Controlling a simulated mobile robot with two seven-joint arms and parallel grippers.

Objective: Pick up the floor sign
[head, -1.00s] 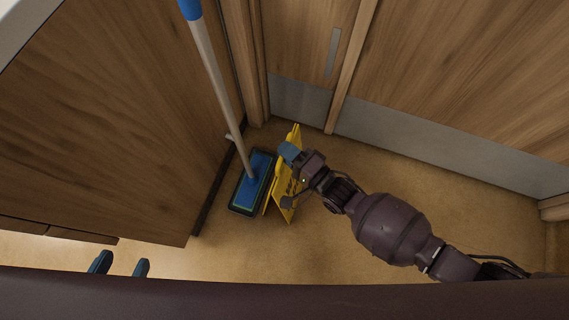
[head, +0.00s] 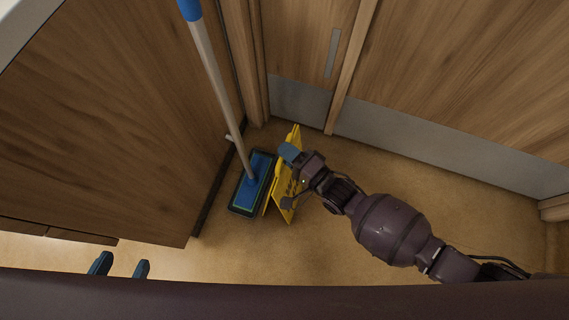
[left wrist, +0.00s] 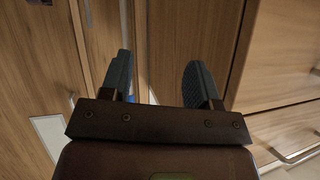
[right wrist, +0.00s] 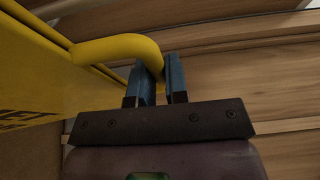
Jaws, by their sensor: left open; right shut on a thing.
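The yellow floor sign (head: 287,197) stands on the floor beside the mop head in the head view, partly hidden by my right gripper. In the right wrist view the sign's yellow panel (right wrist: 40,85) with dark lettering fills the left side. Its rounded yellow handle (right wrist: 118,48) runs in between the fingers of my right gripper (right wrist: 162,80), which are shut on it. In the head view my right gripper (head: 287,153) is at the sign's upper part. My left gripper (head: 120,267) is open and empty, low at the left; it also shows open in the left wrist view (left wrist: 160,85).
A mop with a blue flat head (head: 250,184) and pale pole (head: 222,92) stands close left of the sign. A wooden cabinet (head: 100,120) is at the left, a wooden door and wall panels (head: 440,80) behind. Floor (head: 430,170) at the right is clear.

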